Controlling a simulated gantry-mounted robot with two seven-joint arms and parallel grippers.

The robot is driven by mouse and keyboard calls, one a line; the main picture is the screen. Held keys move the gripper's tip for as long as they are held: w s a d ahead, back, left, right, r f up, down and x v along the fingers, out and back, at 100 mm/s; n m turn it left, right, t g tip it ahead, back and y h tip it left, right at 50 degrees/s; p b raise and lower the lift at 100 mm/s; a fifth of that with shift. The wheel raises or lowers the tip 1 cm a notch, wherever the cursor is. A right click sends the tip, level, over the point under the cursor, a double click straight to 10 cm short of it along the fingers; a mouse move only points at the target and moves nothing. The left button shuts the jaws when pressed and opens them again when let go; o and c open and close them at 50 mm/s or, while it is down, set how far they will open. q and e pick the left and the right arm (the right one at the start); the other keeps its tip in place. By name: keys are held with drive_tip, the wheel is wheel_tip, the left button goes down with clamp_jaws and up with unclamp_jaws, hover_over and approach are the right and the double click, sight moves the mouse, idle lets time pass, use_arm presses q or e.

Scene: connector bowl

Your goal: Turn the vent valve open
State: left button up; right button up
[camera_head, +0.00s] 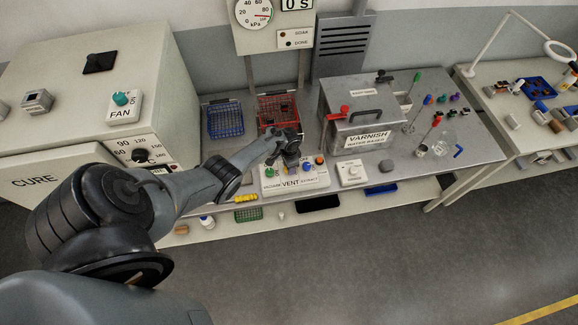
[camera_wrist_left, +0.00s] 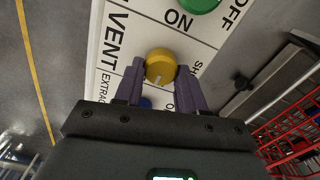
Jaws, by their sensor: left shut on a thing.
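The vent valve is a yellow knob (camera_wrist_left: 159,64) on a white panel (camera_head: 267,185) lettered VENT. In the left wrist view it stands between the fingertips of my left gripper (camera_wrist_left: 160,84), which is shut on it. A pale pointer mark shows on the knob's lower side in that view. Lettering starting with SH is to its right, and an O is partly covered by a finger below. In the head view my left gripper (camera_head: 291,158) reaches down over the panel's middle and hides the yellow knob. My right gripper is not in view.
A green knob (camera_head: 269,170) and a blue knob (camera_head: 308,167) flank the gripper closely. A red wire basket (camera_head: 277,106) and a blue one (camera_head: 225,120) stand behind. The varnish tank (camera_head: 365,141) and a white dial box (camera_head: 351,173) are to the right.

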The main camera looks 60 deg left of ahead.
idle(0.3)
use_arm(q)
drive_tip(key=o, duration=1.1)
drive_tip(key=shift+c, duration=0.2)
wheel_tip(320, 180, up, 11)
drive_tip(key=p, duration=0.3)
drive_tip(key=shift+p, duration=0.35)
drive_tip(key=shift+f, duration=0.15)
